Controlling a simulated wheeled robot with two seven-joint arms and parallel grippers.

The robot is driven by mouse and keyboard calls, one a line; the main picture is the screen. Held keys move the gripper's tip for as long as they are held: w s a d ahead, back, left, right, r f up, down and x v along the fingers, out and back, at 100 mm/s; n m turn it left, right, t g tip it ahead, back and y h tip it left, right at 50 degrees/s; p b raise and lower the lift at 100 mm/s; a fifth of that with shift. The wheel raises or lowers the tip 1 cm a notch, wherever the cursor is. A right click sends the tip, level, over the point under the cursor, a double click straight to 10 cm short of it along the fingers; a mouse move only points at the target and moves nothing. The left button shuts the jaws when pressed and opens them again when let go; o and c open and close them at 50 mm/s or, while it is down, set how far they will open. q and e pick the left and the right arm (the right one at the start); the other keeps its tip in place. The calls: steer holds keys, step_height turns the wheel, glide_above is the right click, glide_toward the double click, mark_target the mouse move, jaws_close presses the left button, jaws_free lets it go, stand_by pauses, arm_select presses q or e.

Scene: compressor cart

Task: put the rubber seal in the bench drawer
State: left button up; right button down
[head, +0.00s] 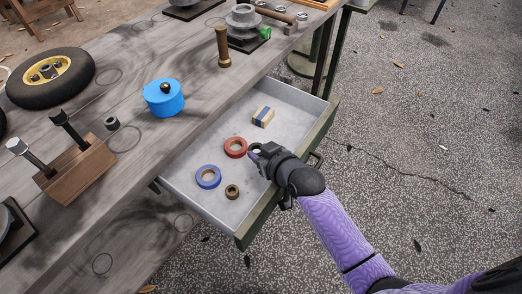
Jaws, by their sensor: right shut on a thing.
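The bench drawer (197,213) is pulled open under the grey bench. My right gripper (257,153) is over the inside of the drawer, near its front wall, with its arm coming in from the lower right. It is shut on a small dark ring, which looks like the rubber seal (256,148); the fingers and hand hide most of it. I cannot tell whether the seal touches the drawer floor. My left gripper is not in view.
In the drawer lie a red ring (235,148), a blue ring (208,177), a small olive ring (232,191) and a striped block (263,117). The bench top (190,65) holds a blue tub (163,98), a wheel (50,77) and a wooden tool block (75,170).

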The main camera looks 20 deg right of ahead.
steer(key=shift+c, duration=1.6)
jaws_free()
steer(key=shift+s+f, duration=0.1)
steer(key=shift+f, duration=0.15)
steer(key=shift+r, duration=0.1)
arm_select(q)
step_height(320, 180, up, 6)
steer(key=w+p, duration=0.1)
steer(key=p, duration=0.5)
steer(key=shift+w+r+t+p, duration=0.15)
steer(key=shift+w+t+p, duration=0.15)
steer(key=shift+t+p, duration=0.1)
arm_select(e)
steer(key=r+v, duration=0.1)
steer(key=v, duration=1.1)
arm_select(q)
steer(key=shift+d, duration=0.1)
arm_select(e)
steer(key=shift+r, duration=0.15)
